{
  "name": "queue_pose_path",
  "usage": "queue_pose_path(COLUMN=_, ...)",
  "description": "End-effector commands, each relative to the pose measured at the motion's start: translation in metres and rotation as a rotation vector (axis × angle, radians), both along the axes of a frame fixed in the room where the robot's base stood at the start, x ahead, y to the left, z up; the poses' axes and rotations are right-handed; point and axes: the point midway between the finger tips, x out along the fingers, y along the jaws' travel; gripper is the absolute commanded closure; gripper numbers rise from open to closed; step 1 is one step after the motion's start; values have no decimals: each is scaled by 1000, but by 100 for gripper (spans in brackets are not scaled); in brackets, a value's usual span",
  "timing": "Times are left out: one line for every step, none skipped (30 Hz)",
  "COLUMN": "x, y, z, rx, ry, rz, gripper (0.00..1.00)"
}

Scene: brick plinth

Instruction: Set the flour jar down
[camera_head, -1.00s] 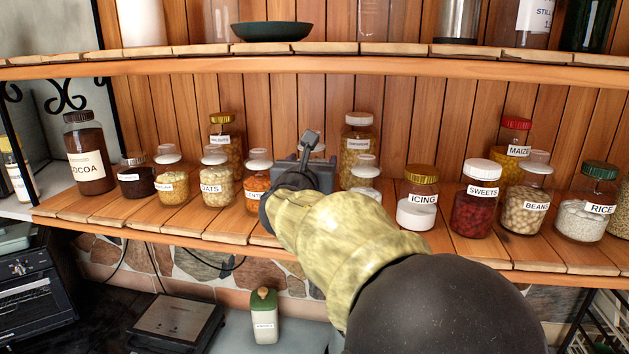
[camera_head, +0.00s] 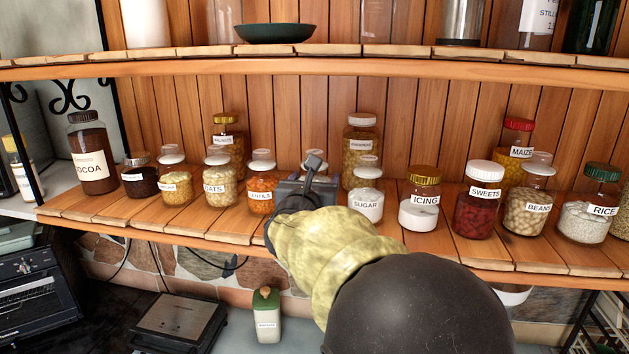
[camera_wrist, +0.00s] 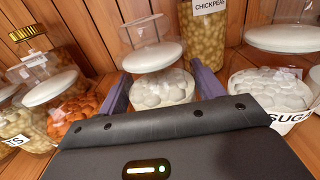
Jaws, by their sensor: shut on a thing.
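The flour jar (camera_wrist: 163,91) is a clear jar with white contents, a white disc and a clear top. My gripper (camera_wrist: 163,86) is shut on it, one finger on each side, in the wrist view. No label shows on its visible side. In the head view my gripper (camera_head: 304,184) is at the middle shelf (camera_head: 215,228), between the lentils jar and the sugar jar. There my arm and gripper hide most of the held jar. Its base is hidden, so I cannot tell whether it touches the boards.
The sugar jar (camera_head: 365,204) stands close on the right and the orange lentils jar (camera_head: 262,196) on the left. A chickpeas jar (camera_head: 359,160) stands behind, to the right. The upper shelf (camera_head: 330,64) runs overhead. Bare boards show along the front edge.

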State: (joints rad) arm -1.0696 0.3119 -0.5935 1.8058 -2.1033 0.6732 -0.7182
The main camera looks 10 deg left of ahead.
Motion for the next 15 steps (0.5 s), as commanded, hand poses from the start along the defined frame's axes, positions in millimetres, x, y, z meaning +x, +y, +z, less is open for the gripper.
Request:
queue_pose_path(x=0, y=0, z=-1, rx=2, ry=-3, rz=-1, gripper=100)
queue_pose_path(x=0, y=-1, z=-1, rx=2, ry=-3, rz=-1, gripper=100)
queue_pose_path(x=0, y=0, z=-2, rx=0, ry=0, rz=0, gripper=29)
queue_pose_path(x=0, y=0, z=-2, rx=0, ry=0, rz=0, gripper=23)
queue_pose_path(x=0, y=0, z=-2, rx=0, ry=0, rz=0, gripper=17)
queue_pose_path(x=0, y=0, z=-2, rx=0, ry=0, rz=0, gripper=11)
queue_pose_path(x=0, y=0, z=-2, rx=0, ry=0, rz=0, gripper=11)
queue_pose_path(x=0, y=0, z=-2, rx=0, ry=1, rz=0, gripper=11)
queue_pose_path(x=0, y=0, z=-2, rx=0, ry=1, rz=0, gripper=11)
queue_pose_path(x=0, y=0, z=-2, rx=0, ry=1, rz=0, gripper=11)
queue_pose_path(x=0, y=0, z=-2, rx=0, ry=1, rz=0, gripper=11)
queue_pose_path(x=0, y=0, z=-2, rx=0, ry=1, rz=0, gripper=11)
queue_pose_path(x=0, y=0, z=-2, rx=0, ry=1, rz=0, gripper=11)
queue_pose_path(x=0, y=0, z=-2, rx=0, ry=1, rz=0, gripper=11)
queue_pose_path(x=0, y=0, z=-1, rx=0, ry=1, rz=0, gripper=11)
